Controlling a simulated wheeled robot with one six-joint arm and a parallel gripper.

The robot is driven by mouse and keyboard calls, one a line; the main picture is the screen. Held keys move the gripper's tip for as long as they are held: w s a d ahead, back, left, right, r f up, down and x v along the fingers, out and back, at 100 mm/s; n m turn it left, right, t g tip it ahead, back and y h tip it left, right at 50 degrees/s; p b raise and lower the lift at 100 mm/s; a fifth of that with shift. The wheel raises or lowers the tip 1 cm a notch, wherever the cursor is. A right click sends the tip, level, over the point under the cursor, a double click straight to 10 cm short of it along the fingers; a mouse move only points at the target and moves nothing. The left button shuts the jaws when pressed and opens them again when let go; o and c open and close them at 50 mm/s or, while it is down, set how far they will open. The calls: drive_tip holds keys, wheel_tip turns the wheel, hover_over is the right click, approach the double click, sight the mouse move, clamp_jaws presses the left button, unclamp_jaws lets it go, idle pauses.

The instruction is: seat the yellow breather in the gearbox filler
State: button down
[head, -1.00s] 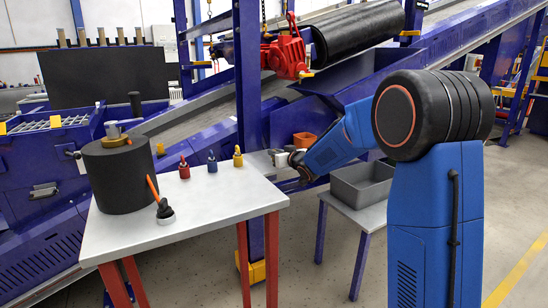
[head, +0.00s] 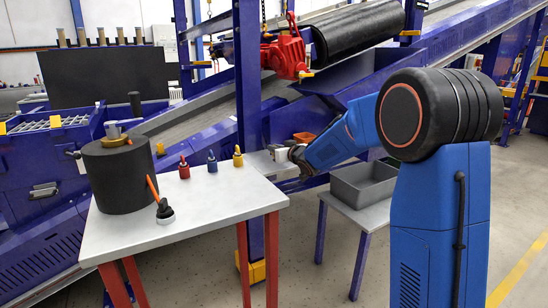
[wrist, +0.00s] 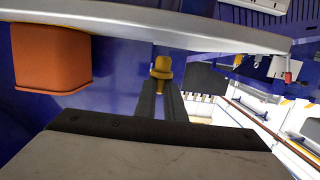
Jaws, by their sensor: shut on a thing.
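My gripper (head: 274,153) is at the right end of the white table in the head view, its fingertips small and unclear there. In the wrist view, its two dark fingers (wrist: 162,88) are close together, with the yellow breather (wrist: 161,68) at their tips. The gripper is shut on it. In the head view a yellow piece (head: 238,157) shows on the table left of the gripper. I cannot tell whether it is the same piece. A red gearbox-like unit (head: 288,54) hangs beside the black roller. I cannot make out its filler.
An orange bin (wrist: 50,55) is close by in the wrist view. A grey bin (head: 362,185) stands right.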

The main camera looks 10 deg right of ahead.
drive_tip(key=shift+r, duration=2.5)
drive_tip(key=shift+s, duration=0.1)
